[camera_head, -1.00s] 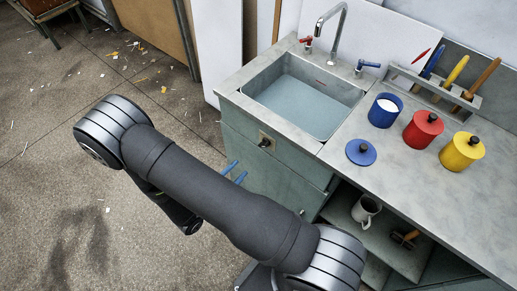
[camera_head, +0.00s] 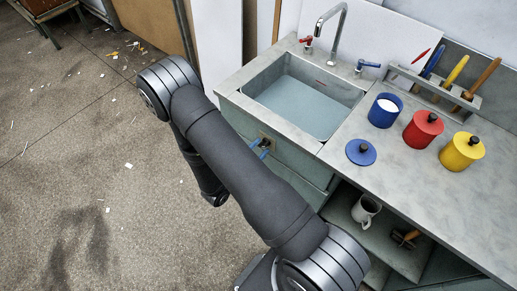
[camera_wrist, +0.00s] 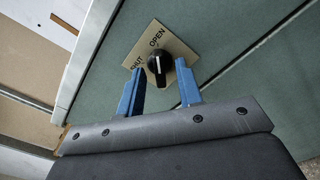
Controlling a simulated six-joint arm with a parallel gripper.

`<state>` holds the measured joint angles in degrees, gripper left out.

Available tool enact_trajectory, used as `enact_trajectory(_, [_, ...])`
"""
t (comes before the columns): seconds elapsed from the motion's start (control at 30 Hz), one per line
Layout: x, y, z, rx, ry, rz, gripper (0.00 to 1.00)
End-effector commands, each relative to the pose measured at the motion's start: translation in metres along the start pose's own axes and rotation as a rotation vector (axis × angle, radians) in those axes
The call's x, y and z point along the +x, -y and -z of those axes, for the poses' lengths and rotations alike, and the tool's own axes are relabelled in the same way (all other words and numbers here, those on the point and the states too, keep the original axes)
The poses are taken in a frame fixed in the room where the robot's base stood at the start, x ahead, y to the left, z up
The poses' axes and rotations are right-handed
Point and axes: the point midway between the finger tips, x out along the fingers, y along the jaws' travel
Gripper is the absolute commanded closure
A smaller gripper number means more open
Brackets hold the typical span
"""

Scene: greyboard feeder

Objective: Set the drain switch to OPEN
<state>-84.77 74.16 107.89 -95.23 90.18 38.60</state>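The drain switch (camera_wrist: 160,64) is a round black knob with a white line, on a tan plate (camera_wrist: 183,50) marked OPEN and SHUT. The plate is on the green cabinet front. I cannot tell for sure which word the white line points to. My gripper (camera_wrist: 160,70) is open, its two blue fingers on either side of the knob's near side; contact is not clear. In the head view my gripper (camera_head: 262,147) is at the cabinet front below the sink, and my arm and fingers partly hide the plate.
The sink (camera_head: 305,95) above holds water, with a tap and red and blue handles. Blue, red and yellow pots (camera_head: 423,130) stand on the counter (camera_head: 385,165). A mug (camera_head: 366,208) sits on the open shelf. The floor at left is mostly clear, with scattered scraps.

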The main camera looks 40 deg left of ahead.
Motion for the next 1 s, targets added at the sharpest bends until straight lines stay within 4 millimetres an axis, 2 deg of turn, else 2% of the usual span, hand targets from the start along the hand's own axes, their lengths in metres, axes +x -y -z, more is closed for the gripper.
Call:
enact_trajectory(0.17, [0.0, -0.0001, 0.0, 0.0, 0.0, 0.0, 0.67])
enact_trajectory(0.33, [-0.0001, -0.0001, 0.0, 0.0, 0.0, 0.0, 0.97])
enact_trajectory(0.37, [-0.0002, -0.0001, 0.0, 0.0, 0.0, 0.0, 1.0])
enact_trajectory(0.57, [-0.0002, 0.0, 0.0, 0.009, 0.0, 0.0, 1.0])
enact_trajectory(0.8, [-0.0003, -0.0001, 0.0001, 0.135, 0.0, 0.0, 1.0])
enact_trajectory(1.0, [-0.0004, -0.0001, 0.0002, 0.164, 0.0, 0.0, 1.0])
